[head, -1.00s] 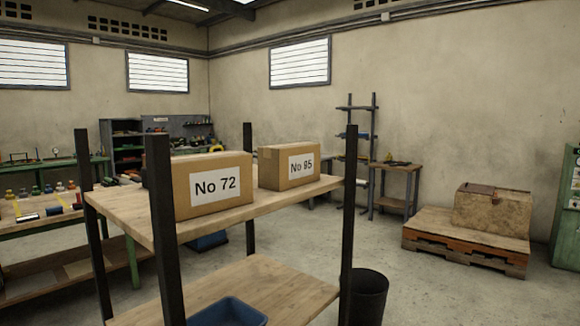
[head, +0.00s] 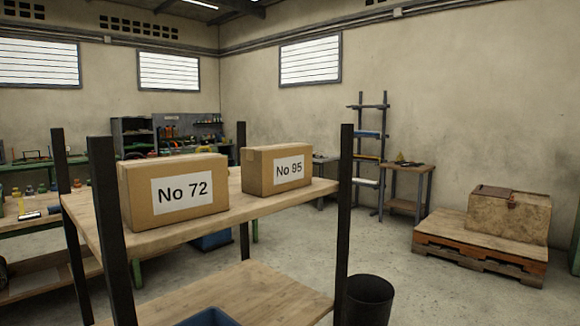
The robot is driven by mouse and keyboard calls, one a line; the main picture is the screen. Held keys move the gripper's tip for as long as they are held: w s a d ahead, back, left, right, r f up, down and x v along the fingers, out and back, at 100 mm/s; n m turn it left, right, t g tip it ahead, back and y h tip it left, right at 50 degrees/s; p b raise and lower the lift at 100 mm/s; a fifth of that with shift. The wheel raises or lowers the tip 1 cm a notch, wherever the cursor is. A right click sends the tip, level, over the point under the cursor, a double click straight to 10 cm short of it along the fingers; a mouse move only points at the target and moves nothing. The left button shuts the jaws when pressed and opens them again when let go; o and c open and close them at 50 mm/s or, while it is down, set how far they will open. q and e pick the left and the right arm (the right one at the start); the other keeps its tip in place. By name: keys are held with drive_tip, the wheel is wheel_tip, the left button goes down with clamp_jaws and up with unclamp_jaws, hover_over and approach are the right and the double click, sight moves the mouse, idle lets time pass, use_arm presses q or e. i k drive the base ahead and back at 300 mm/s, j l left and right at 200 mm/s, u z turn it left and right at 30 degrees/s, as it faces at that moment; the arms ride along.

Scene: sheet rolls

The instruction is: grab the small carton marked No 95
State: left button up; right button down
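The small carton marked No 95 (head: 262,181) is a brown box with a white label. It sits upright on the wooden upper board of a shelf rack (head: 235,216), toward the back right. A second carton marked No 72 (head: 139,201) stands on the same board, nearer and to the left. A gap separates the two cartons. Neither of my grippers is in the head view.
The rack's dark posts (head: 343,220) rise above the board at its corners. A blue bin (head: 212,318) is on the lower board. A black bucket (head: 370,300) stands right of the rack. A pallet with a worn box (head: 508,215) is at right; floor between is clear.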

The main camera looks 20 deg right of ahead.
sight(269, 169)
drive_tip(key=i+l, duration=0.1)
drive_tip(key=l, duration=0.45)
drive_tip(key=i+l, duration=0.15)
drive_tip(key=l, duration=0.35)
drive_tip(key=i+l+u, duration=0.1)
drive_tip(key=l, duration=0.45)
drive_tip(key=i+l, duration=0.1)
drive_tip(key=l, duration=0.45)
